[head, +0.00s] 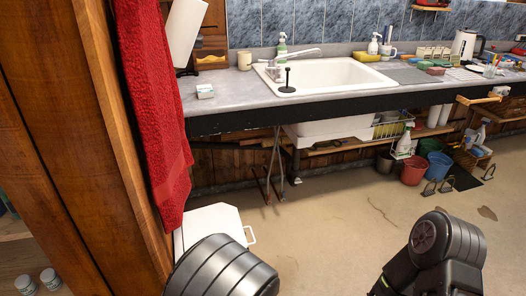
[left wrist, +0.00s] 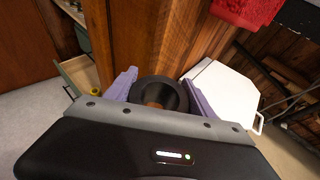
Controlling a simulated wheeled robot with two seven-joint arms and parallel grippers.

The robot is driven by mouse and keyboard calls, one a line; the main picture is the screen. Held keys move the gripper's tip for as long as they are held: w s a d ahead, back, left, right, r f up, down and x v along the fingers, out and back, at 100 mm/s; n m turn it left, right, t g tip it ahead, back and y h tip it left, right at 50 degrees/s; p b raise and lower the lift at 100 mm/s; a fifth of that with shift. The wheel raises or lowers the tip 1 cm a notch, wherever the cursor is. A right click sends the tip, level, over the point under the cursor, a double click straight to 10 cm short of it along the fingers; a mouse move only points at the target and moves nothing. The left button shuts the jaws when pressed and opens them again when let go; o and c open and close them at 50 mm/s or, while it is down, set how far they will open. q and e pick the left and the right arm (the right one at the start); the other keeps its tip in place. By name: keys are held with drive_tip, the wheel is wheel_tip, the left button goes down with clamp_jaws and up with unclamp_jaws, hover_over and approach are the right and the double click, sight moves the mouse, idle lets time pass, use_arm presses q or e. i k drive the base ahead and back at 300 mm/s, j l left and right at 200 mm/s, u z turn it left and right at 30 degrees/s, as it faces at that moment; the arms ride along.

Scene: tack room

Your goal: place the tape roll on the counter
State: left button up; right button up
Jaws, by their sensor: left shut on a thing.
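The tape roll (left wrist: 178,94) is a black ring, seen in the left wrist view between the purple fingers of my left gripper (left wrist: 159,82). The gripper is shut on it, and wood shows through its hole. The grey counter (head: 232,92) runs along the tiled wall in the head view, with a bare stretch left of the sink. The left gripper and roll are not visible in the head view; only dark arm links show at the bottom. My right gripper is out of view.
A white sink (head: 335,76) is set in the counter. A red towel (head: 155,110) hangs by the wooden post (head: 118,120). A white bin (head: 210,222) stands below, with open floor to its right.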

sight(230, 94)
drive_tip(key=i+l+z, duration=0.15)
drive_tip(key=i+l, duration=0.25)
drive_tip(key=i+l+z, duration=0.1)
drive_tip(key=i+l, duration=0.25)
drive_tip(key=i, duration=0.2)
drive_tip(key=i+l+z, duration=0.15)
drive_tip(key=i+l, duration=0.2)
drive_tip(key=i+j, duration=0.2)
drive_tip(key=i, duration=0.25)
drive_tip(key=i+j, duration=0.2)
drive_tip(key=i, duration=0.2)
drive_tip(key=i+z, duration=0.05)
